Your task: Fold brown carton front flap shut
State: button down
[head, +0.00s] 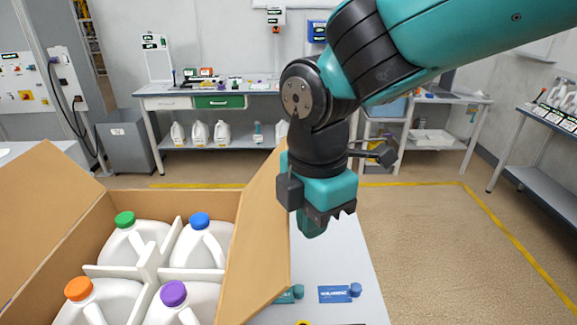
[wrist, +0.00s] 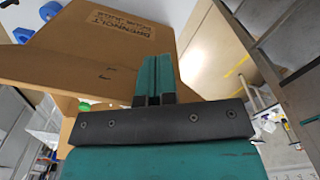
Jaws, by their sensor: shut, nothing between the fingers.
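The brown carton (head: 195,203) stands open at the lower left of the head view. Its left flap (head: 45,215) leans outward, and its right flap (head: 258,240) stands up steeply. The front edge is cut off by the frame, so I cannot see the front flap there. My gripper (head: 313,230) is shut and empty, pointing down just right of the right flap. In the wrist view, the shut fingers (wrist: 154,75) are in front of brown cardboard with printed lettering (wrist: 105,45); I cannot tell whether they touch it.
White jugs (head: 197,243) with green, blue, orange and purple caps fill the carton, parted by a white divider (head: 147,262). Blue (head: 340,293) and teal (head: 291,294) items lie on the white tabletop (head: 345,255) to the right. A workbench (head: 225,88) stands behind; the floor at right is clear.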

aim_at(270, 232)
jog(key=shift+w+a+r+p, duration=0.15)
jog(key=shift+a+p, duration=0.5)
jog(key=shift+a, duration=0.8)
jog(key=shift+s+a+r+p, duration=0.1)
jog(key=shift+a+r+p, duration=0.15)
jog(key=shift+a+p, duration=0.8)
jog(key=shift+a+b, duration=0.45)
jog(key=shift+w+a+f+p, duration=0.1)
jog(key=shift+a+p, duration=0.1)
jog(key=shift+a, duration=0.45)
jog(key=shift+s+a+f+p, duration=0.1)
jog(key=shift+a+p, duration=0.15)
jog(key=shift+a, duration=0.45)
jog(key=shift+w+a+f+p, duration=0.1)
jog(key=shift+a+p, duration=0.1)
jog(key=shift+a, duration=0.45)
jog(key=shift+a+p, duration=0.75)
jog(key=shift+a, duration=0.85)
